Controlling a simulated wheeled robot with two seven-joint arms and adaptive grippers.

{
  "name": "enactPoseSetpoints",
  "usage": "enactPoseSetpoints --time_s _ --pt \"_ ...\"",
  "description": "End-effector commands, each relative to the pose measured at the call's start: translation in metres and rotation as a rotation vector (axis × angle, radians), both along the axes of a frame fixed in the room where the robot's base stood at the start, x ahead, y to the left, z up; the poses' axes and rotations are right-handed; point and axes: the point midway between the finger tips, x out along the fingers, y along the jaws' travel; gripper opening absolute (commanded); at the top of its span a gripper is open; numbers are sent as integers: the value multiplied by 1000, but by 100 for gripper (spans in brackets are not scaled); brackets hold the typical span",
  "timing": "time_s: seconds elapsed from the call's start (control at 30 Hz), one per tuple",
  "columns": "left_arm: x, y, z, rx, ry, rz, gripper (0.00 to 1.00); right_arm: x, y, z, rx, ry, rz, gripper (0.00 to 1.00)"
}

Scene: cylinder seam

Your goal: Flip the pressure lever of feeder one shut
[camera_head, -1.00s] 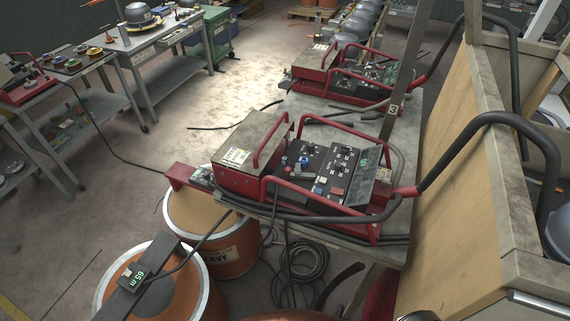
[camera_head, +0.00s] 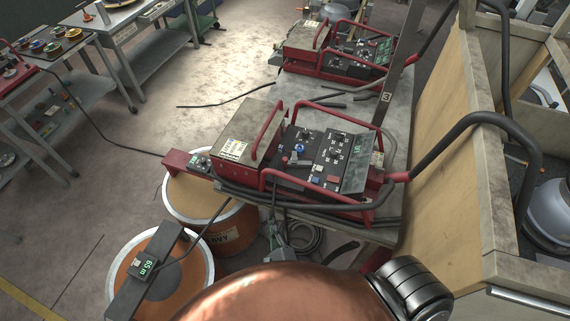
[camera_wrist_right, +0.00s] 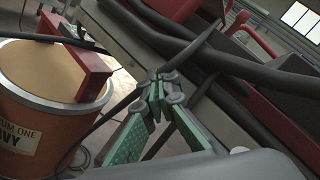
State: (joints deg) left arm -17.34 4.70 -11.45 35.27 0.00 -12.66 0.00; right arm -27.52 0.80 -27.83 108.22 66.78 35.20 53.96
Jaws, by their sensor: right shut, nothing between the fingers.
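The near feeder (camera_head: 230,155), a red and black machine with red tube handles, sits on the near end of the bench. I take it for feeder one, though no number on it is readable. A small grey lever-like part (camera_head: 293,161) shows on its panel beside a blue knob (camera_head: 299,148); its exact position is unclear. My right gripper (camera_head: 279,239) is below the feeder's front edge, beyond the bench side, and apart from the panel. In the right wrist view its green-padded fingers (camera_wrist_right: 158,88) are shut and empty, close to a dark cable. My left gripper is out of view.
Dark hoses (camera_head: 290,197) run along the bench front. Two drums (camera_head: 214,225) (camera_head: 180,275) stand on the floor at left; one also shows in the right wrist view (camera_wrist_right: 40,75). A second feeder (camera_head: 330,55) stands behind. A wooden panel (camera_head: 450,130) bounds the right.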

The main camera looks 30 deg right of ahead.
Motion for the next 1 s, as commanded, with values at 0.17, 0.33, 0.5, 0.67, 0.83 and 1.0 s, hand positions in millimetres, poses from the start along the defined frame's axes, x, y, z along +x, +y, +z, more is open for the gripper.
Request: enactPoseSetpoints --time_s 0.17,0.33,0.5,0.67,0.83,1.0 --pt "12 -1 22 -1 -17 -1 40 -15 -21 111 519 -219 -172 0" --pt "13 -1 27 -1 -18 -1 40 -28 -29 149 778 -310 -243 0" --pt "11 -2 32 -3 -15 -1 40 -23 -35 156 836 -329 -256 0" --pt "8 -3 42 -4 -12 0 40 -1 -48 158 831 -330 -255 0" --pt "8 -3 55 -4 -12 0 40 30 -67 159 829 -328 -253 0" --pt "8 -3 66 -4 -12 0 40 58 -85 158 829 -328 -253 0"
